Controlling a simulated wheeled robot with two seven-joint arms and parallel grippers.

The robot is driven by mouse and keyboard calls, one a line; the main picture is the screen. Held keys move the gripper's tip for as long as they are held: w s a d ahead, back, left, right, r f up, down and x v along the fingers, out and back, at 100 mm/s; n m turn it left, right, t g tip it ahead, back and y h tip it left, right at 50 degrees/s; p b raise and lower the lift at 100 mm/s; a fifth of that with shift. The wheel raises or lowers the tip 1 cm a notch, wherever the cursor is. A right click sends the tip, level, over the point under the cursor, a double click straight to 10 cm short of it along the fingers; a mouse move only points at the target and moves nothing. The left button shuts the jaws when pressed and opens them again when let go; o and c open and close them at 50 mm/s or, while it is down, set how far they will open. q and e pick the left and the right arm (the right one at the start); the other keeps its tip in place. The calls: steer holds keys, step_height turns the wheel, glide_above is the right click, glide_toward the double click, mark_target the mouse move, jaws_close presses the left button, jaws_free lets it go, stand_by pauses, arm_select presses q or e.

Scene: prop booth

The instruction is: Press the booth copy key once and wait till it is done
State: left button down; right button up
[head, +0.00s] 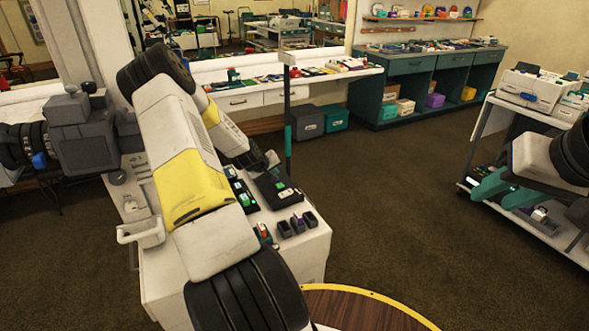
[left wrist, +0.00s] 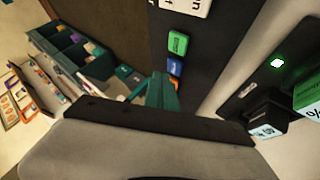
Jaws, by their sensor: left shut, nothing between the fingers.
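A dark key panel (left wrist: 207,60) in the left wrist view carries a green key (left wrist: 178,43), a blue key (left wrist: 174,67) and part of a white key (left wrist: 185,5). Their lettering is too small or cut off to tell which is the copy key. My left gripper (left wrist: 164,92) has its teal fingers shut and empty, close to the blue key; I cannot tell whether they touch. In the head view my left gripper (head: 270,160) is over the dark devices (head: 275,188) on the white cabinet. My right gripper (head: 505,191) is open and empty at the right.
A second device (left wrist: 250,92) with a lit green light stands at the right of the left wrist view. Small dark blocks (head: 297,223) stand on the white cabinet (head: 300,255). A white cart (head: 545,235) stands at the right. Brown floor (head: 400,180) between is clear.

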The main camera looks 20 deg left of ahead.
arm_select(q)
steer(key=shift+f, duration=0.1)
stand_by(0.4)
steer(key=shift+f, duration=0.3)
steer(key=shift+f, duration=0.4)
stand_by(0.5)
steer(key=shift+r, duration=0.85)
steer(key=shift+r, duration=2.5)
